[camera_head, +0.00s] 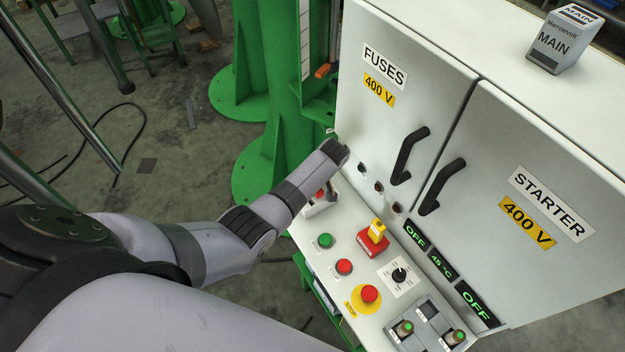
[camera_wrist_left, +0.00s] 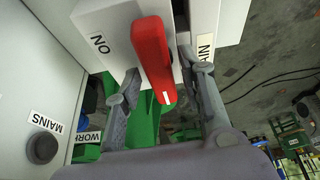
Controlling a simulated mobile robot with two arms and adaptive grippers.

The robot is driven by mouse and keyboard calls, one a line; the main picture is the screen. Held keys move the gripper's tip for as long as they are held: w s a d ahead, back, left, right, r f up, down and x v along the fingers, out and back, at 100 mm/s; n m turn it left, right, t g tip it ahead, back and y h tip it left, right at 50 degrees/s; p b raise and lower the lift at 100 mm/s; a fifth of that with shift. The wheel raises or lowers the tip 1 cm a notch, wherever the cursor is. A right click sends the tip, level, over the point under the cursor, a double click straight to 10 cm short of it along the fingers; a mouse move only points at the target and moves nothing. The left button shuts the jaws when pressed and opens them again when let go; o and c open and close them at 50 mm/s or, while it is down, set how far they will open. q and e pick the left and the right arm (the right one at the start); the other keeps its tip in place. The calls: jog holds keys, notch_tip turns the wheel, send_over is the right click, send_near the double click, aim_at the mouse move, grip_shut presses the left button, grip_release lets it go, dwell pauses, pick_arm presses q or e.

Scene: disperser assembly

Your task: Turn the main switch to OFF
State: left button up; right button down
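The main switch has a red handle (camera_wrist_left: 152,55) on a white housing (camera_wrist_left: 108,38) with an "ON" label, seen in the left wrist view. The two fingers of my left gripper (camera_wrist_left: 158,85) stand apart on either side of the handle, near its free end. I cannot tell whether either finger touches it. My right gripper is not in view.
The white cabinet (camera_head: 430,45) has two black door handles. Its sloping panel holds a green button (camera_head: 325,240), a red stop button (camera_head: 369,293) and a rotary knob (camera_head: 399,275). A green column (camera_head: 262,70) stands close behind my left arm. A box labelled MAIN (camera_head: 552,45) sits on top.

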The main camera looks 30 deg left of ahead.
pick_arm(q)
jog(key=shift+o, duration=0.2)
jog(key=v, duration=1.2)
dwell(0.4)
